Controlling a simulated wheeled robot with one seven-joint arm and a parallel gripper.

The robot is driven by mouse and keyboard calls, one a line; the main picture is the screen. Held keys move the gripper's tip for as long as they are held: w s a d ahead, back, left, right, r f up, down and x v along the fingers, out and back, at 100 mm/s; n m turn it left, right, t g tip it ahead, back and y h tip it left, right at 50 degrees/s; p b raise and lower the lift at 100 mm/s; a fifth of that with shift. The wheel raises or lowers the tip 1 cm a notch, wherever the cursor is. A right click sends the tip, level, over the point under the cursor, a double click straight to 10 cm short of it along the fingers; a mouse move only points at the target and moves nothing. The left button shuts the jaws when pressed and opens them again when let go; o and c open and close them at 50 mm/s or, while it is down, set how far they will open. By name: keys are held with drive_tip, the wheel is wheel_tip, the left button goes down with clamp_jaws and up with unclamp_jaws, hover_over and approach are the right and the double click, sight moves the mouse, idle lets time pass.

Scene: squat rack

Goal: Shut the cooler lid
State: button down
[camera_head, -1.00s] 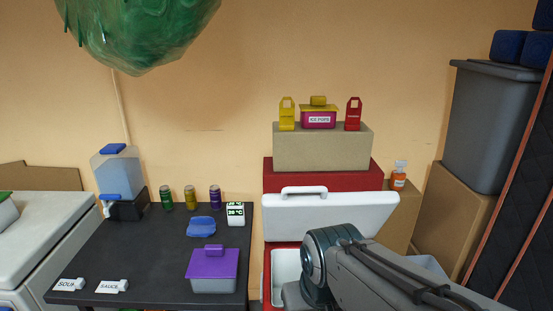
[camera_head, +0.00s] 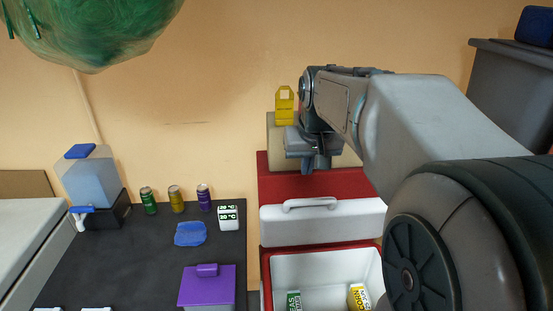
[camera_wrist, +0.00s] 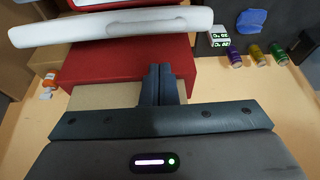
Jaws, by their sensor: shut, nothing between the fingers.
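The cooler (camera_head: 325,268) is open at the lower middle of the head view, with a white inside and a red rim. Its white lid (camera_head: 345,222) stands raised at the back edge, with a white handle. The lid also shows along the top of the wrist view (camera_wrist: 110,28). My gripper (camera_head: 308,165) is shut and empty, above and beyond the lid, in front of a tan box. In the wrist view its closed fingers (camera_wrist: 160,82) overlap the red box behind the lid, apart from the lid.
The red box (camera_head: 280,185) carries the tan box (camera_head: 273,135) with a yellow carton (camera_head: 285,107) on top. Two cartons, one green (camera_head: 294,301) and one yellow (camera_head: 358,297), are in the cooler. A dark table (camera_head: 140,255) with cans and a purple-lidded tub (camera_head: 207,287) stands left.

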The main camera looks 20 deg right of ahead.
drive_tip(key=w+d+f, duration=0.1)
drive_tip(key=w+f, duration=0.1)
drive_tip(key=w+d+f+p, duration=0.1)
drive_tip(key=w+f, duration=0.1)
drive_tip(key=w+d+f, duration=0.1)
drive_tip(key=w+f, duration=0.1)
drive_tip(key=f, duration=0.1)
drive_tip(key=shift+w, duration=0.1)
drive_tip(key=s, duration=0.1)
drive_tip(key=f, duration=0.1)
drive_tip(key=s, duration=0.1)
drive_tip(key=shift+s+a+f+p, duration=0.25)
drive_tip(key=shift+s+a+p, duration=0.05)
drive_tip(key=shift+p, duration=0.1)
drive_tip(key=shift+s+f, duration=0.2)
drive_tip(key=shift+f, duration=0.15)
drive_tip(key=shift+s+a, duration=0.1)
drive_tip(key=shift+f, duration=0.15)
